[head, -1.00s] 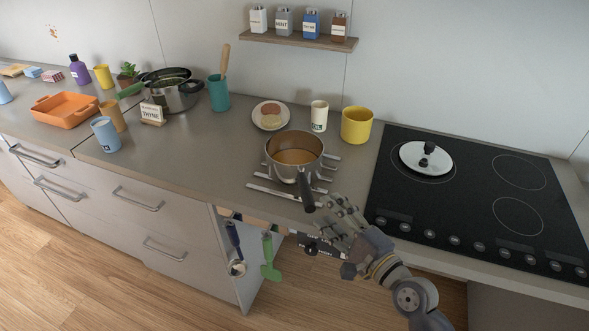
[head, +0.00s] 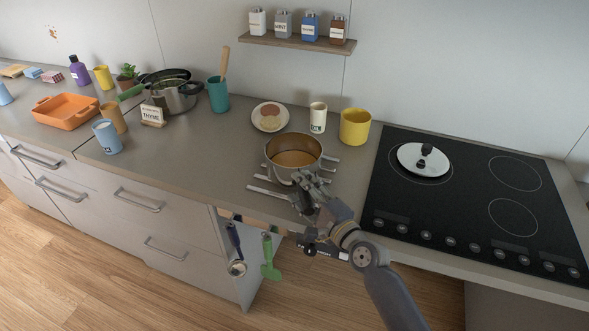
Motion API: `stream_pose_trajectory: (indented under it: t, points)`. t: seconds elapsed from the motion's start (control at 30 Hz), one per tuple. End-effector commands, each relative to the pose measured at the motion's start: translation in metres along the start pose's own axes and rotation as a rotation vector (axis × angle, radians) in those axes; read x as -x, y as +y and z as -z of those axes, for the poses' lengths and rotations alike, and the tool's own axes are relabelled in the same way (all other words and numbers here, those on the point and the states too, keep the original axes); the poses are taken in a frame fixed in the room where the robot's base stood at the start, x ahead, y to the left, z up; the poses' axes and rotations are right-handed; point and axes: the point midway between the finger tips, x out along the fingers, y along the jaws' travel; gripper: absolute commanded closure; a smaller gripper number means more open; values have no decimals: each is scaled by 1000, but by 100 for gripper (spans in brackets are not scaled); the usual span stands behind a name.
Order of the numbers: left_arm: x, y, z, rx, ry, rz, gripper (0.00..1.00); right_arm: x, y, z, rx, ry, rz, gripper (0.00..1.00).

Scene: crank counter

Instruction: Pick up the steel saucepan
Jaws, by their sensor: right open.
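The steel saucepan (head: 293,148) stands upright on a metal trivet near the counter's front edge, with a brownish content or inner floor showing. Its dark handle (head: 297,203) points toward the front edge and is mostly hidden by my right gripper. My right gripper (head: 306,186) is open, with its fingers over and around the handle near the pan's front wall. I cannot tell whether the fingers touch it. My left gripper is not in view.
A yellow pot (head: 355,126), a white cup (head: 318,117) and a plate of food (head: 270,117) stand behind the saucepan. Utensils hang below the front edge.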

Motion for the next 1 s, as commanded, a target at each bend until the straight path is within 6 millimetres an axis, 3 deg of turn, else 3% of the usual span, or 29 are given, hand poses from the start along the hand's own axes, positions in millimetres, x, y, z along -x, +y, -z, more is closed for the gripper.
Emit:
stream_pose_trajectory:
  t: [0.17,0.37,1.0]
  points:
    - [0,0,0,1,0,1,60,0,0,0,0,0,-1,57]
    - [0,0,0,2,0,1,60,0,0,0,0,0,-1,100]
    - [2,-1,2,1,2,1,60,0,-12,-2,1,0,11,100]
